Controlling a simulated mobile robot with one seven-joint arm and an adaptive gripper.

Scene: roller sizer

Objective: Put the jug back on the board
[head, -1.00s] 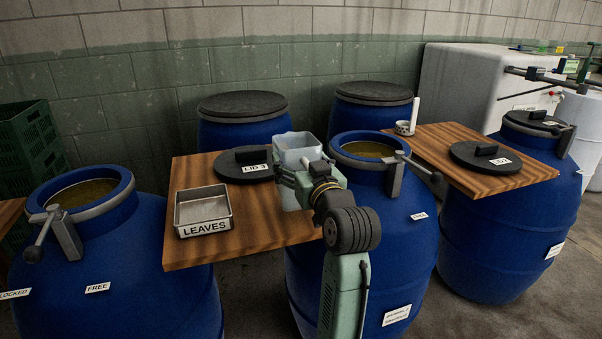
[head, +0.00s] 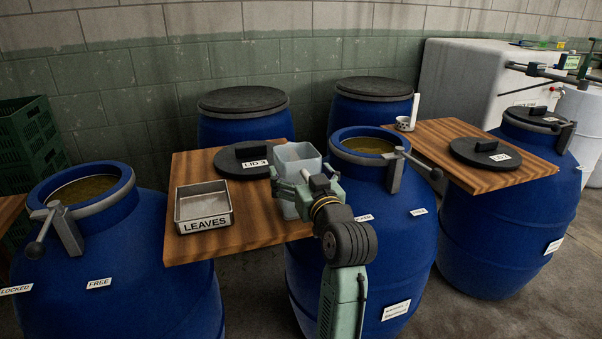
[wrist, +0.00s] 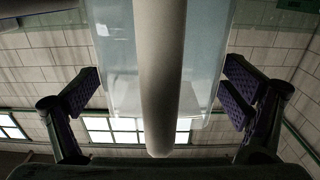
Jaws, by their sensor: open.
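The jug (head: 297,155) is a translucent, pale, squarish vessel standing upright at the right end of the wooden board (head: 255,235). Its base appears to be at the board's surface, but my gripper hides part of it, so contact is hard to tell. My gripper (head: 300,187) is at the jug's near side. In the wrist view the jug (wrist: 205,60) fills the upper middle, with its pale upright handle (wrist: 160,80) in front. The two purple-padded fingers of my gripper (wrist: 162,95) are spread on either side, with gaps to the jug.
A metal LEAVES tray (head: 203,208) and a black lid (head: 243,160) lie on the same board. Open blue barrels stand left (head: 85,250) and right (head: 362,230) of it. Another board (head: 440,140) at the right holds a lid (head: 485,153) and a small cup (head: 403,124).

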